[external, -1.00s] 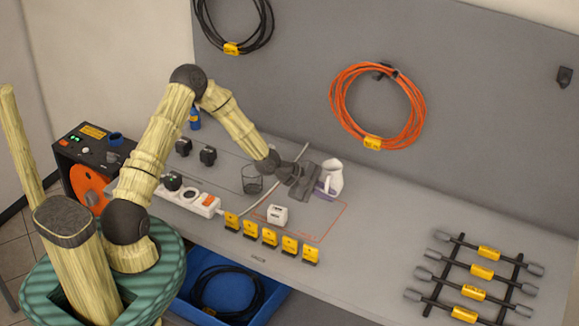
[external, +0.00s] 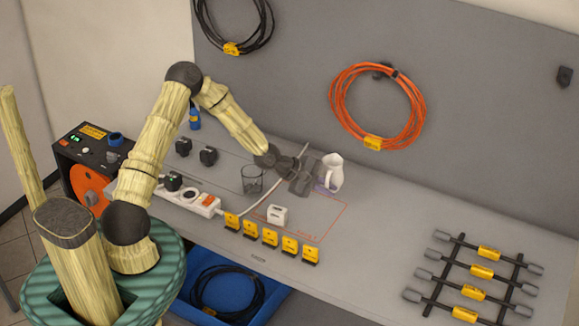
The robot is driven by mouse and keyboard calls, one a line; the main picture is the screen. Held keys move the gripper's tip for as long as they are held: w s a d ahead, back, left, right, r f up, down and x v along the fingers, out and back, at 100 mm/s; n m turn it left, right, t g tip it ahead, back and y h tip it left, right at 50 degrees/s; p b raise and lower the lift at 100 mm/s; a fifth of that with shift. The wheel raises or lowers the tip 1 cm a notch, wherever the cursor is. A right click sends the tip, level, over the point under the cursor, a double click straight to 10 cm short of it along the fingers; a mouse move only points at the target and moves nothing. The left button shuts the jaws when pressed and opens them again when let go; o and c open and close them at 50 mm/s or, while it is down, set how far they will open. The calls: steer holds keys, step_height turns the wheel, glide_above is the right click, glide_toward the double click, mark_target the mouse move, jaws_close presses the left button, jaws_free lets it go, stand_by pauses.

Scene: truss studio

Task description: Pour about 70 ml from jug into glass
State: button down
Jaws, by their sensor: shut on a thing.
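The white jug (external: 333,172) stands upright, or nearly so, at the back of the workbench, right of my gripper. My gripper (external: 312,180) is shut on the jug at its left side; the dark fingers hide that part of it. Whether the jug's base touches the bench is hard to tell. The clear glass (external: 252,180) stands upright on the bench to the left of my gripper. Its contents are too small to make out.
A white adapter block (external: 277,214) and a row of yellow tags (external: 270,237) stand in front. A rack of rods (external: 478,278) lies far right. Bench between jug and rack is clear.

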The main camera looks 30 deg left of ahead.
steer(key=shift+s, duration=0.1)
steer(key=shift+s+a+f, duration=0.1)
steer(key=shift+s+a, duration=0.05)
steer(key=shift+s, duration=0.05)
steer(key=s+a+f+n+t+y+p, duration=0.2)
steer(key=s+a+n+t+y, duration=0.2)
steer(key=s+a, duration=0.7)
steer(key=shift+a+n, duration=0.8)
steer(key=shift+a, duration=0.4)
steer(key=shift+w+a+b, duration=0.1)
steer(key=shift+b, duration=0.2)
steer(key=w+a+r+n+g+h+p, duration=0.3)
steer(key=w+a+n+g+h+p, duration=0.1)
steer(key=g+p, duration=0.1)
steer(key=shift+r+n, duration=0.15)
steer(key=shift+n, duration=0.25)
